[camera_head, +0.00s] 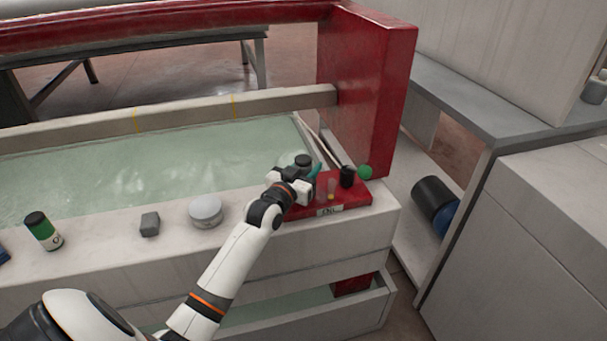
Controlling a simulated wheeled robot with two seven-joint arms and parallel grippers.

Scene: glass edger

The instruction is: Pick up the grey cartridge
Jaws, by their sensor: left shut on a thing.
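My left gripper (308,178) reaches over the left end of the red tray (352,201) at the right end of the ledge. It is shut on a dark grey round-topped thing (303,160), which looks like the grey cartridge. Its lower part is hidden behind the gripper. A teal piece (316,170) shows right beside the fingers. On the tray, right of the gripper, stand a black cylinder (347,177) and small reddish and yellow items. A green ball (365,173) is at the tray's back right. My right gripper is out of view.
The ledge also holds a round white-grey tin (206,211), a grey block (150,224) and a green bottle with a black cap (43,231). Behind lies a water-filled trough (170,165). A red post (366,90) rises just behind the tray.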

